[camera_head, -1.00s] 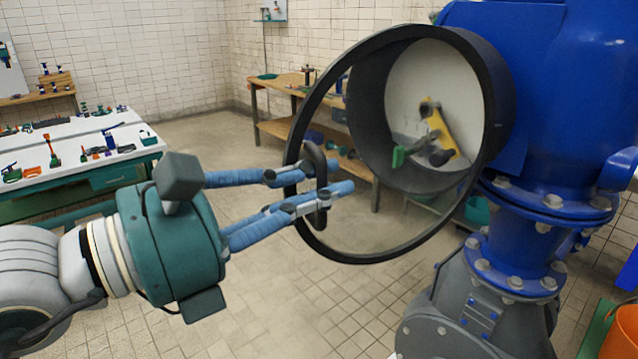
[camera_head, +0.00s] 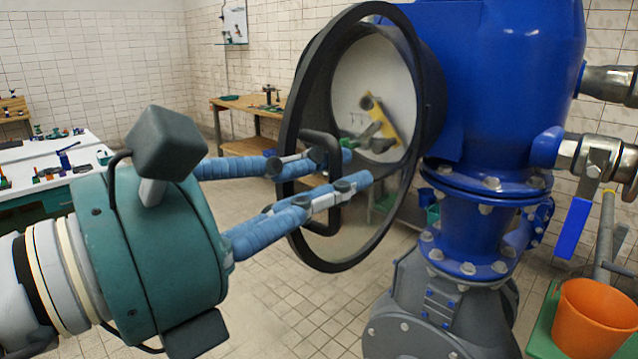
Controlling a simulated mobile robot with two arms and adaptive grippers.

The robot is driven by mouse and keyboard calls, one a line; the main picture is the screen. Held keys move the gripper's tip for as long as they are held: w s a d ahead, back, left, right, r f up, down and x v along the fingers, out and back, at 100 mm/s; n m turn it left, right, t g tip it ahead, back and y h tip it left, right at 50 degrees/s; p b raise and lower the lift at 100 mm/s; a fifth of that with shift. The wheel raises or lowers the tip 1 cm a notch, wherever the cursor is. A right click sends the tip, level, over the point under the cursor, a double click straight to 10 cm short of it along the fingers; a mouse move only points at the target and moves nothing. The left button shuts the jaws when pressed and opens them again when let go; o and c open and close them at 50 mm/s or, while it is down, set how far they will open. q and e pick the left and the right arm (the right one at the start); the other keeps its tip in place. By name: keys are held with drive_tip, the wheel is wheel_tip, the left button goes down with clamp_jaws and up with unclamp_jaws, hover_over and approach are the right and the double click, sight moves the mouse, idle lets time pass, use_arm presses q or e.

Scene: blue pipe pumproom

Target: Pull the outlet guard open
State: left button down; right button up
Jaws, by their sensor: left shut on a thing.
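The outlet guard (camera_head: 294,100) is a round black rim with a clear pane, standing at an angle in front of the wide dark outlet (camera_head: 432,95) of the blue pump body (camera_head: 510,90). A black bar handle (camera_head: 333,222) sits on the guard's near side. My left gripper (camera_head: 352,168), with blue-wrapped fingers, is shut on the handle, one finger above and one below. Inside the outlet, a yellow piece (camera_head: 380,115) and a green piece show against a pale back. The guard's hinge is not clear to see. My right gripper is not in view.
An orange bucket (camera_head: 592,318) stands on a green base at the lower right. A blue lever (camera_head: 573,228) hangs from a steel pipe on the right. A grey flanged valve body (camera_head: 440,310) stands below the pump. Workbenches lie behind; tiled floor is open at lower middle.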

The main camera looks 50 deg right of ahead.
use_arm(q)
drive_tip(key=c, duration=1.8)
unclamp_jaws()
drive_tip(key=shift+o, duration=0.2)
drive_tip(key=shift+a, duration=0.1)
drive_tip(key=w+a, duration=0.2)
drive_tip(key=a, duration=0.9)
drive_tip(key=shift+a, duration=0.4)
